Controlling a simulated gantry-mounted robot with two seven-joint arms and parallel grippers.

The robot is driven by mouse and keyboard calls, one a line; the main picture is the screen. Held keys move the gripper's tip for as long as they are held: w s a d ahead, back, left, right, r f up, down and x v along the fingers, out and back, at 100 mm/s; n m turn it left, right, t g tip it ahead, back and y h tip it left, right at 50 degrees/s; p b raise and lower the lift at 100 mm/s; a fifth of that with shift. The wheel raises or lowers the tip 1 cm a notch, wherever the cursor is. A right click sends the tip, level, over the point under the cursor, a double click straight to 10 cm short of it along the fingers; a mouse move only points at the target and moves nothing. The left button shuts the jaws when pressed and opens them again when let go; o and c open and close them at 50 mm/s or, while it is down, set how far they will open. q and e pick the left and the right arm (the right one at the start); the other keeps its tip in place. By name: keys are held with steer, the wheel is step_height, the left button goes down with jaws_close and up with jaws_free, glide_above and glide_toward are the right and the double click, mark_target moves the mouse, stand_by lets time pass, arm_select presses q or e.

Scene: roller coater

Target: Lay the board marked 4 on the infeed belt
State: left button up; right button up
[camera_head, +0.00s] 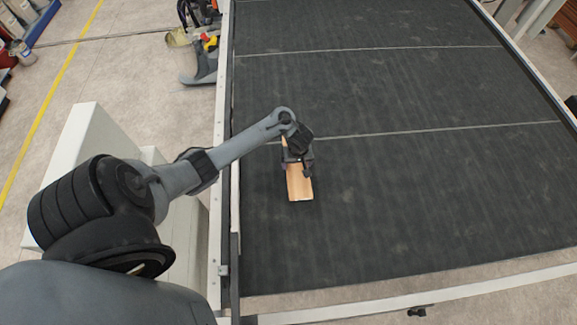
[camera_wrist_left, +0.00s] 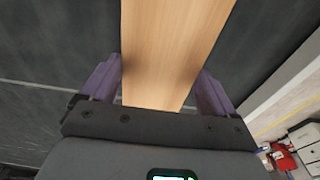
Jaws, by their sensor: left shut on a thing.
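A light wooden board (camera_head: 299,185) is at the near left part of the dark infeed belt (camera_head: 400,200). My left gripper (camera_head: 298,164) is over it, shut on its long sides. In the left wrist view the board (camera_wrist_left: 172,50) runs between the two purple fingers of my left gripper (camera_wrist_left: 160,85), with one end near the palm. No number shows on the visible face. I cannot tell whether the board touches the belt or is just above it. My right gripper is not in view.
Pale lines cross the belt, and the rest of its surface is clear. A metal side rail (camera_head: 226,150) runs along its left edge. A white cabinet (camera_head: 92,140) stands left of it. Tools (camera_head: 200,45) lie on the floor at the upper left.

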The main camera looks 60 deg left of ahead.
arm_select(q)
steer(key=a+f, duration=0.1)
steer(key=s+a+f, duration=0.1)
steer(key=a, duration=0.1)
steer(key=a+b, duration=0.1)
steer(key=shift+s+a+f, duration=0.15)
steer(key=shift+f, duration=0.25)
steer(key=shift+f+b, duration=0.55)
steer(key=shift+f, duration=1.4)
steer(key=shift+f, duration=0.2)
steer(key=o, duration=0.9)
steer(key=shift+o, duration=0.2)
steer(key=shift+r, duration=0.1)
steer(key=r+p, duration=0.1)
steer(key=r, duration=0.3)
steer(key=d+r+p, duration=0.1)
steer(key=r+p, duration=0.1)
steer(key=r, duration=0.2)
steer(key=r+p, duration=0.2)
steer(key=r, duration=0.2)
steer(key=shift+s+d, duration=0.15)
steer(key=shift+s, duration=0.1)
